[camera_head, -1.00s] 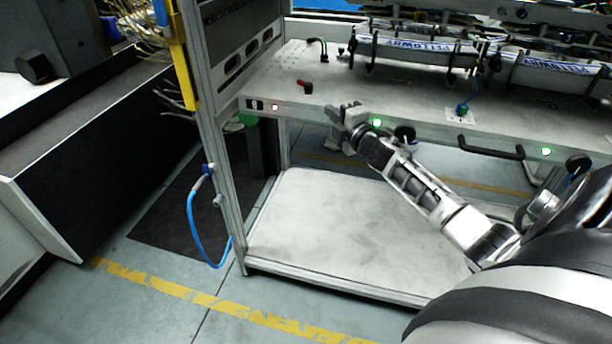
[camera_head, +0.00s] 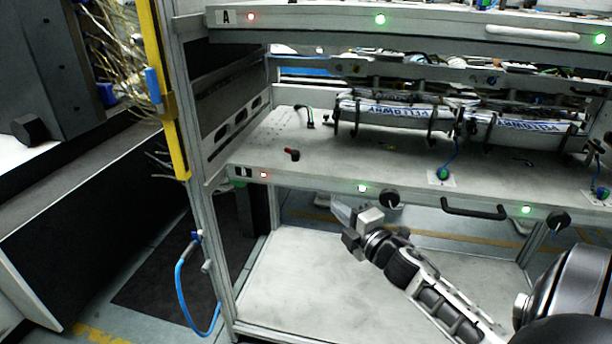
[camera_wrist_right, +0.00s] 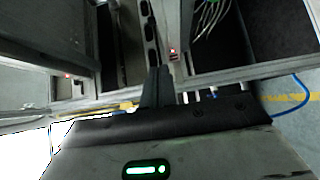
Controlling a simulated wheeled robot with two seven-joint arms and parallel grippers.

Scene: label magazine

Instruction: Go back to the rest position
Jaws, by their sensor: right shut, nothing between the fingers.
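My right gripper (camera_head: 343,213) is shut and empty. In the head view it is just in front of and below the front edge of the rack's middle shelf (camera_head: 270,150), over the lower shelf (camera_head: 300,275). Its fingers also show in the right wrist view (camera_wrist_right: 158,82), pressed together, with the rack's post and side frame beyond them. My left gripper is not in view.
The middle shelf's front edge carries lit buttons, black knobs (camera_head: 389,198) and a black handle (camera_head: 472,209). Labelled magazine bundles (camera_head: 395,112) sit at the shelf's back. A yellow strip (camera_head: 168,105) and blue hose (camera_head: 180,290) are at the left post. The lower shelf is bare.

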